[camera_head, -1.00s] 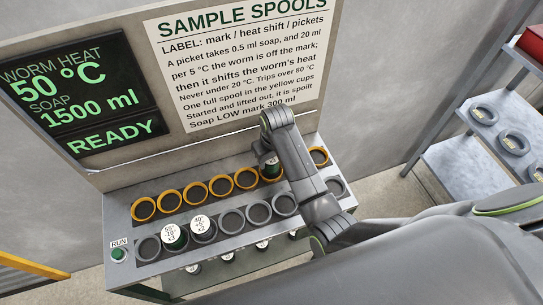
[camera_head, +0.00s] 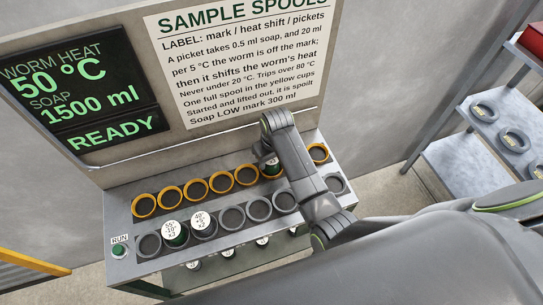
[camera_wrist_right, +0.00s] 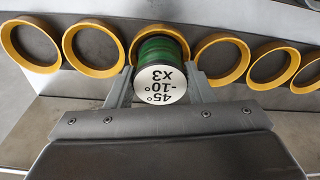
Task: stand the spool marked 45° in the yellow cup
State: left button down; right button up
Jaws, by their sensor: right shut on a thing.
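The spool marked 45°, -10°, x3 (camera_wrist_right: 160,82) has a white label face and a green wound body. In the right wrist view it sits between the two fingers of my right gripper (camera_wrist_right: 160,72), which is shut on it. Its far end overlaps a yellow cup (camera_wrist_right: 122,45) of the back row; whether it rests on the cup's floor is hidden. In the head view the spool (camera_head: 269,163) shows partly beside my arm, at that same yellow cup (camera_head: 272,176). My left gripper is not in view.
Empty yellow cups (camera_head: 195,190) stand on both sides. The front row of grey cups (camera_head: 232,218) holds a 55° spool (camera_head: 174,231) and a 40° spool (camera_head: 203,222). A RUN button (camera_head: 119,250) is at the left. The screen (camera_head: 80,90) reads 50 °C, 1500 ml, READY.

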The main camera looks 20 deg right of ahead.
jog(key=o, duration=1.2)
jog(key=shift+r, duration=3.95)
